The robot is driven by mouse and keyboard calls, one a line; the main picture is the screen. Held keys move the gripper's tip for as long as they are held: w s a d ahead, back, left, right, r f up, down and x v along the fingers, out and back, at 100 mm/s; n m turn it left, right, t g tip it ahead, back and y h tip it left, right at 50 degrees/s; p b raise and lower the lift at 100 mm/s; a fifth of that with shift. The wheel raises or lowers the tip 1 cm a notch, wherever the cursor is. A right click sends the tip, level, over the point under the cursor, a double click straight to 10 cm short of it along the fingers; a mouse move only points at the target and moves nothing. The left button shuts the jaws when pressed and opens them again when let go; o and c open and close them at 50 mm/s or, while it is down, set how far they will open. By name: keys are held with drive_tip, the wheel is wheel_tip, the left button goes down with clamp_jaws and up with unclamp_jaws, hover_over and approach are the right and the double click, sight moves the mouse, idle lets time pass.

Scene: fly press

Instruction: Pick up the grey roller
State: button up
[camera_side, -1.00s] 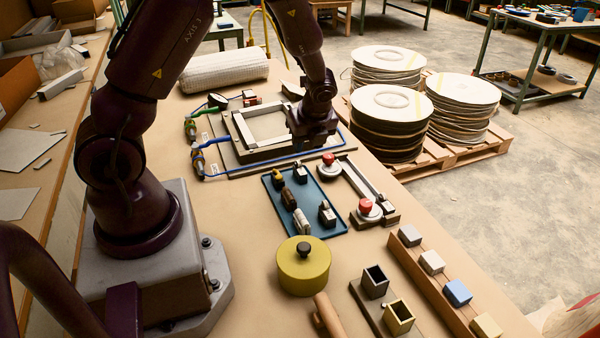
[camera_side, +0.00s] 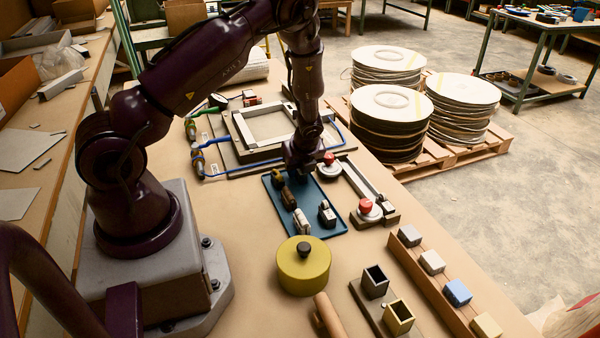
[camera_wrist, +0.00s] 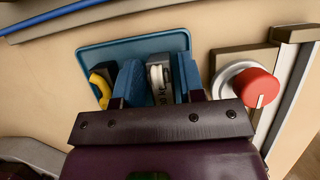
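A small holder with a pale grey, rounded top (camera_wrist: 158,78), which looks like the grey roller, stands in the blue tray (camera_wrist: 130,47) in the wrist view. My gripper (camera_wrist: 160,75) has one blue-padded finger on either side of it; I see no clear grip on it. In the side view my gripper (camera_side: 300,170) is low over the back right of the tray (camera_side: 335,228), and hides that holder. A holder with a yellow part (camera_wrist: 101,86) is just left of the left finger.
A red button (camera_wrist: 255,88) on a round base stands close to the right of my gripper. A frame fixture (camera_side: 240,130) with blue hoses lies behind; a yellow lidded pot (camera_side: 303,272) stands in front.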

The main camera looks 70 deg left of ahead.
drive_tip(key=c, duration=0.6)
drive_tip(key=shift+c, duration=0.2)
